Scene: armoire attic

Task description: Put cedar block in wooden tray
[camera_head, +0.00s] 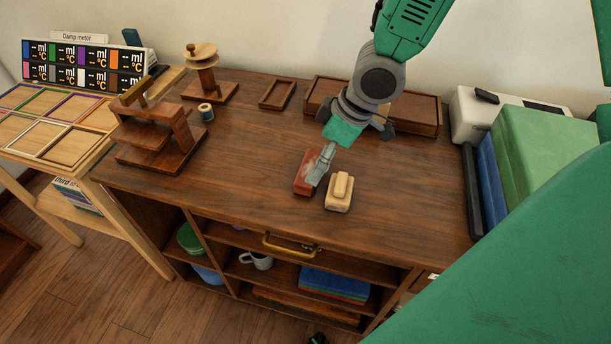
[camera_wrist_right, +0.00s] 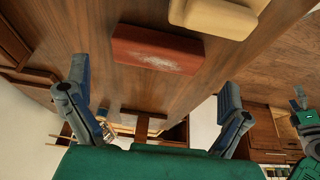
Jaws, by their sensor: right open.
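A reddish-brown block with a pale scuffed patch, which looks like the cedar block (camera_head: 303,181), lies on the dark wooden top; it also shows in the right wrist view (camera_wrist_right: 158,50). A small shallow wooden tray (camera_head: 277,94) sits empty farther back. My right gripper (camera_head: 340,135) comes down from the top, over the far side of the block and partly across it. In the wrist view its fingers (camera_wrist_right: 155,80) are spread, with nothing held; the block lies beyond them. A small green and dark part at the wrist view's right edge may be my left gripper (camera_wrist_right: 302,118); its jaws are unclear.
A cream block with a raised grip (camera_head: 339,192) lies just right of the reddish block. A longer wooden box (camera_head: 415,113) stands behind my arm. Wooden stands (camera_head: 160,135) and a small spool (camera_head: 206,112) are at left; green and blue cases (camera_head: 540,145) at right.

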